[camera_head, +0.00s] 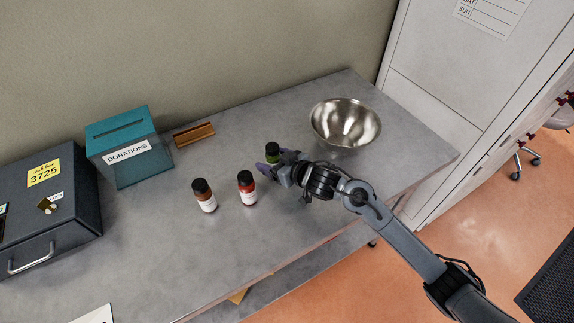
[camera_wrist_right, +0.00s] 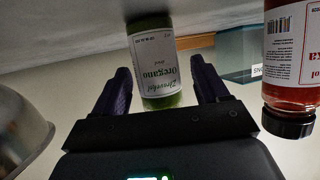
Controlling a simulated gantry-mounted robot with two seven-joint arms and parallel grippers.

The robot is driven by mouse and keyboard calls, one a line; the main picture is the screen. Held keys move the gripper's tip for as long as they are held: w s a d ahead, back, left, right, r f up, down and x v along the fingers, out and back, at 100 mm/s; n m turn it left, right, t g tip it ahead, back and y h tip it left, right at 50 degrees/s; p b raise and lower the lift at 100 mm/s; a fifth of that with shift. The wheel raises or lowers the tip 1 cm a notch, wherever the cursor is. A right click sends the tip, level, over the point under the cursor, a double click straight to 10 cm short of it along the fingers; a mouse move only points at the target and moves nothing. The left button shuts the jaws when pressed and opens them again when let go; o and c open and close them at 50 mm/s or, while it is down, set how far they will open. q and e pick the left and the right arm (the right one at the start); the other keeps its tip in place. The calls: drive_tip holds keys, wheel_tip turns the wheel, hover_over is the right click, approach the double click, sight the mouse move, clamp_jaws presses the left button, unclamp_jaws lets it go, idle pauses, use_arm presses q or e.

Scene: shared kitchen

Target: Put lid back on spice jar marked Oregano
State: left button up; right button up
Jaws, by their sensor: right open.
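The Oregano jar (camera_head: 277,159) is green and stands upright on the counter, with a black top (camera_head: 272,148) in the head view. In the right wrist view, which looks upside down, its Oregano label (camera_wrist_right: 155,62) faces me. My right gripper (camera_head: 268,168) is open at the jar, and its two purple fingers (camera_wrist_right: 165,88) lie on either side of it in the wrist view. I see gaps between jar and fingers there. The jar's upper end is hidden in the wrist view. I see no separate loose lid. My left gripper is not in view.
A red jar (camera_head: 247,190) and a brown jar (camera_head: 205,197), both black-topped, stand left of my gripper. A metal bowl (camera_head: 345,125) stands to the right. A teal donations box (camera_head: 130,148), a wooden holder (camera_head: 194,134) and a dark cash box (camera_head: 45,215) lie further left.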

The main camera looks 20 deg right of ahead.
drive_tip(key=p+v, duration=0.3)
drive_tip(key=v, duration=0.9)
drive_tip(key=shift+w, duration=0.1)
